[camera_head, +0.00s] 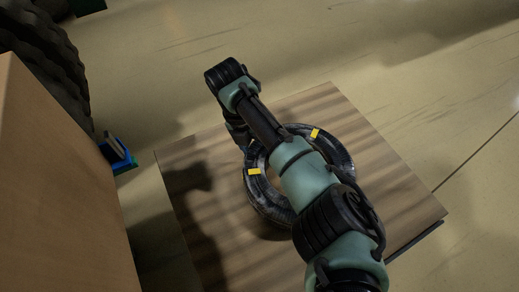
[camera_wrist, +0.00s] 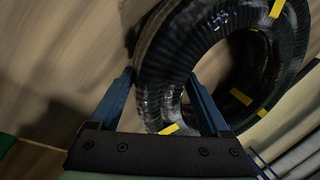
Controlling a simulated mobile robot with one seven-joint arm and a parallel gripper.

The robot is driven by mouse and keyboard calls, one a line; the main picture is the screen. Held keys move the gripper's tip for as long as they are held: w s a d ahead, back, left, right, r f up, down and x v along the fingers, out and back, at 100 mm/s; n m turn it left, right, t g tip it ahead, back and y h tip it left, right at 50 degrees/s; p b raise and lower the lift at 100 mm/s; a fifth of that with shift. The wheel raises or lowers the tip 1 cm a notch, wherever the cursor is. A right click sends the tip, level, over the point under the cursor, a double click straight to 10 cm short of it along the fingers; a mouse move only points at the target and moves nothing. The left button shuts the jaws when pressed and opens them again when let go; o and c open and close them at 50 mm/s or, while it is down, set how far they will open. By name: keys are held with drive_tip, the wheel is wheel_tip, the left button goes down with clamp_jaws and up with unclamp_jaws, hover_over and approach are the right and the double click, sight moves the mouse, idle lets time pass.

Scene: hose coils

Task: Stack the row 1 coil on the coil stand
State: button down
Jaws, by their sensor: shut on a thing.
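A black ribbed hose coil (camera_head: 262,200) with yellow tape marks shows over a wooden board (camera_head: 345,105) in the head view. My arm crosses in front of it and hides part of its ring. In the wrist view the coil (camera_wrist: 170,55) fills the upper right. My gripper (camera_wrist: 161,82) has its blue fingers on either side of the coil's ring wall and is shut on it. The head view mostly hides the fingers behind my arm. I cannot tell whether the coil rests on the board or hangs just above it. No stand post is clearly seen.
A large tan box (camera_head: 60,185) stands at the left. Dark stacked ribbed coils (camera_head: 48,45) are behind it, with a small blue object (camera_head: 116,153) beside them. The pale floor (camera_head: 410,110) beyond the board is clear.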

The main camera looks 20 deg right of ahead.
drive_tip(key=shift+f, duration=0.2)
idle(0.6)
unclamp_jaws()
drive_tip(key=shift+f, duration=0.2)
drive_tip(key=shift+r, duration=0.3)
drive_tip(key=shift+p+v, duration=2.9)
drive_tip(key=shift+v, duration=0.4)
